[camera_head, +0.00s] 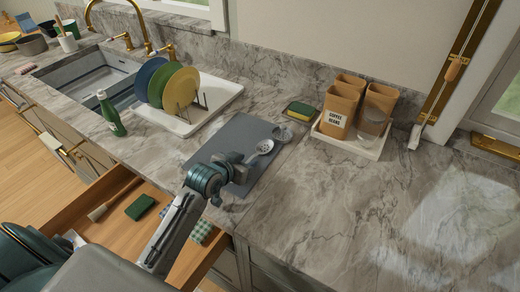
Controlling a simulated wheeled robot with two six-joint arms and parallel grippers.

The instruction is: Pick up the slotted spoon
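A light grey spoon-like utensil (263,147), apparently the slotted spoon, lies on the dark grey mat (262,128) on the counter. Its head points up and right, and its handle runs down-left to my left gripper (241,164). My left gripper is low over the mat at that handle and hides part of it. I cannot tell whether its fingers are closed around the handle. A second grey utensil with a rounded head (282,133) lies just to the upper right. My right gripper is not in view.
An open drawer (118,210) below the counter holds a green sponge (140,207). A white dish rack tray (222,96) with plates stands left of the mat. A tray (345,145) with canisters stands at right. The front-right counter is clear.

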